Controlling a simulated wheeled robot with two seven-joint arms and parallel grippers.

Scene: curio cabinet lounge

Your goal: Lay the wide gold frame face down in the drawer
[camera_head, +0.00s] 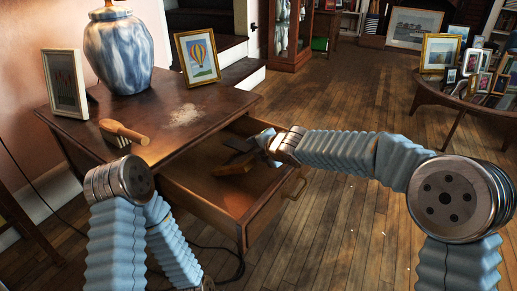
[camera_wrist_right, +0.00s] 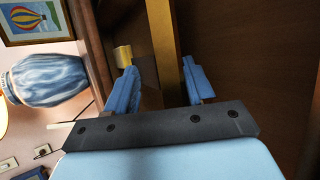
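My left gripper is out of view.
The cabinet top (camera_head: 165,145) holds a blue-white vase (camera_head: 118,52), a pale frame (camera_head: 66,82), a balloon picture (camera_head: 197,56), a wooden-handled brush (camera_head: 122,132) and a dusty patch (camera_head: 185,115). A round table (camera_head: 437,98) with several frames stands right. Floor between is clear.

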